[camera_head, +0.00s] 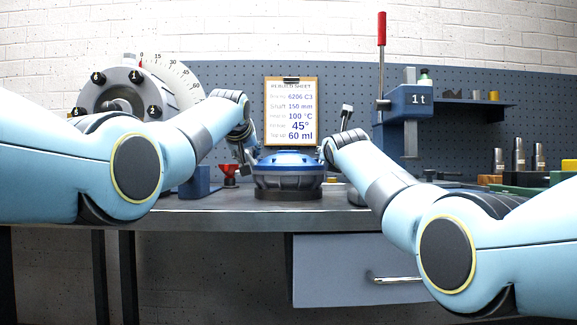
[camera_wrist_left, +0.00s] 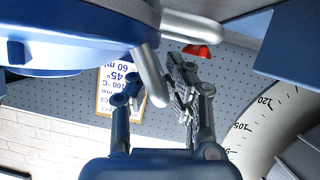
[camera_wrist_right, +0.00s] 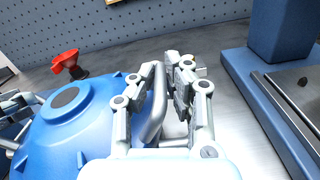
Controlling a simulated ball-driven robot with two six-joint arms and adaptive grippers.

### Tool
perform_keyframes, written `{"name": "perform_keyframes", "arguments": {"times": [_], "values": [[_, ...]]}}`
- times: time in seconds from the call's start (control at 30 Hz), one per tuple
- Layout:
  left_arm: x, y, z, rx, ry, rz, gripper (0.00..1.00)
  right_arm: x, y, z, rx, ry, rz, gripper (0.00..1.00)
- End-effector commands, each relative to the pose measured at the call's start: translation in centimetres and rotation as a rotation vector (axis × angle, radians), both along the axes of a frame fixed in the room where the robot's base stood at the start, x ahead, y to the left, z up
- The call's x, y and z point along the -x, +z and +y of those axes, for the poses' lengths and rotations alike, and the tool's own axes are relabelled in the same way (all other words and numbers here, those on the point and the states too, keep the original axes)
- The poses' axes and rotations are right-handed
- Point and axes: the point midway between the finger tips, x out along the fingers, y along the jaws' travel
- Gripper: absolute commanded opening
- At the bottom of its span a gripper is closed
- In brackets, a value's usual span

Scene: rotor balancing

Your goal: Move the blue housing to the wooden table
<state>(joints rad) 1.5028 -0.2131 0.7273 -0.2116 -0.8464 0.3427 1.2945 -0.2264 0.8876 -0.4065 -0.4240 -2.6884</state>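The blue housing (camera_head: 287,162), a round domed body on a dark base, sits on the grey workbench (camera_head: 230,215). It shows close at the upper left of the left wrist view (camera_wrist_left: 60,35) and at the left of the right wrist view (camera_wrist_right: 70,130). It has silver bar handles at its sides. My left gripper (camera_wrist_left: 160,80) is at its left side, fingers apart with a handle bar between them. My right gripper (camera_wrist_right: 162,78) is at its right side, fingers apart about the other handle (camera_wrist_right: 155,120). Finger contact is hard to judge. No wooden table is visible.
A red funnel (camera_head: 230,172) stands left of the housing. A clipboard sheet (camera_head: 291,110) is behind it. A blue press (camera_head: 408,105) with a red lever stands at right, its base close to my right gripper. A dial machine (camera_head: 130,85) is at left.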

Motion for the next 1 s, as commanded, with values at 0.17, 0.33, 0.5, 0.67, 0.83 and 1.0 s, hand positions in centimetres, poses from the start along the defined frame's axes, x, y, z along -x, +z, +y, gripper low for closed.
{"name": "perform_keyframes", "arguments": {"times": [0.17,0.33,0.5,0.67,0.83,1.0], "values": [[0.0,-0.1,0.1,-0.001,0.003,0.002,0.0,0.0,0.0,-0.1,0.001,-0.002,0.0,0.0],[0.0,-0.1,0.2,-0.002,0.002,0.001,0.0,0.0,0.0,-0.1,0.001,-0.002,0.0,0.0],[0.0,-0.1,0.2,-0.002,0.003,0.002,0.0,0.0,-0.1,-0.2,0.001,-0.002,0.0,0.0],[0.0,0.3,0.2,-0.002,0.003,-0.004,0.0,0.0,0.4,-0.2,0.001,-0.002,-0.006,0.0],[0.1,1.7,0.3,-0.003,0.003,-0.013,0.0,0.2,1.8,-0.2,0.001,-0.003,-0.014,0.0],[0.5,4.6,0.3,-0.002,0.005,-0.029,0.0,0.5,4.7,-0.2,0.002,-0.004,-0.03,0.0]]}}
